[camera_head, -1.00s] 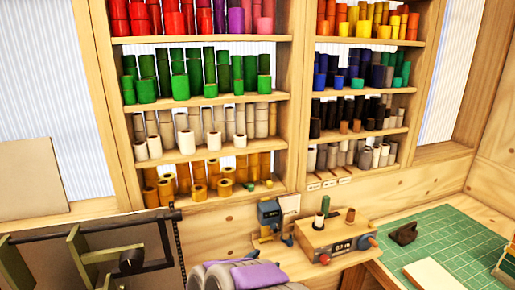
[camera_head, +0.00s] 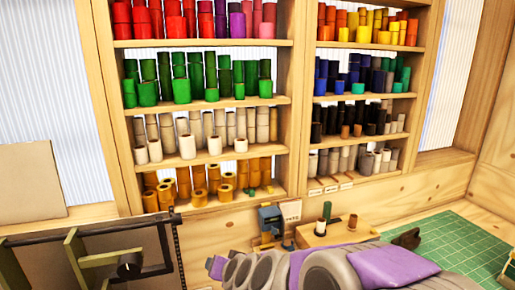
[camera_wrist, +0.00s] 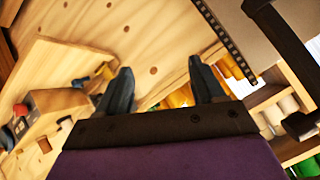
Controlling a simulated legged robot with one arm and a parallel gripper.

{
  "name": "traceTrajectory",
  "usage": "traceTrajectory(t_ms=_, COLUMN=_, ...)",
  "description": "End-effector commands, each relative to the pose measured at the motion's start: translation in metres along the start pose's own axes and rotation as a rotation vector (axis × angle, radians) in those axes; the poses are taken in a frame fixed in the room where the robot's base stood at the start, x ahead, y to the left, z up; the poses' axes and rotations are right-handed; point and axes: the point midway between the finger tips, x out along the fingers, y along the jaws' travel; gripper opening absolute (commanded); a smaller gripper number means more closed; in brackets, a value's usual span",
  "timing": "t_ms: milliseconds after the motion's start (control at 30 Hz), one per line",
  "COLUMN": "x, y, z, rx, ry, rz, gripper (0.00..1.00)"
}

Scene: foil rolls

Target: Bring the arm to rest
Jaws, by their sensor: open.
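My arm, grey and purple, lies across the lower right of the head view, in front of the wooden box with rolls. My gripper shows in the wrist view (camera_wrist: 163,88), with its two dark fingers spread apart and nothing between them. Behind the fingers in the wrist view are plain wood and, farther off, yellow rolls. My gripper touches nothing that I can see.
A shelf (camera_head: 205,102) holds foil rolls sorted by colour. Below it stand a blue-grey device (camera_head: 270,220) and a wooden box (camera_head: 318,236) with upright rolls. A green cutting mat (camera_head: 458,240) lies at right.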

Motion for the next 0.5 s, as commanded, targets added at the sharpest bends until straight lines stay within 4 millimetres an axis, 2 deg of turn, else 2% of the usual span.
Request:
traceTrajectory(t_ms=33, x=-0.016, y=0.004, z=0.008, rx=-0.021, ry=-0.046, rz=-0.009, gripper=0.68)
traceTrajectory(t_ms=167, x=-0.058, y=0.024, z=0.044, rx=-0.080, ry=-0.212, rz=-0.003, gripper=0.68)
traceTrajectory(t_ms=267, x=-0.093, y=0.048, z=0.074, rx=-0.118, ry=-0.342, rz=0.035, gripper=0.68)
traceTrajectory(t_ms=500, x=-0.196, y=0.126, z=0.149, rx=-0.146, ry=-0.656, rz=0.224, gripper=0.68)
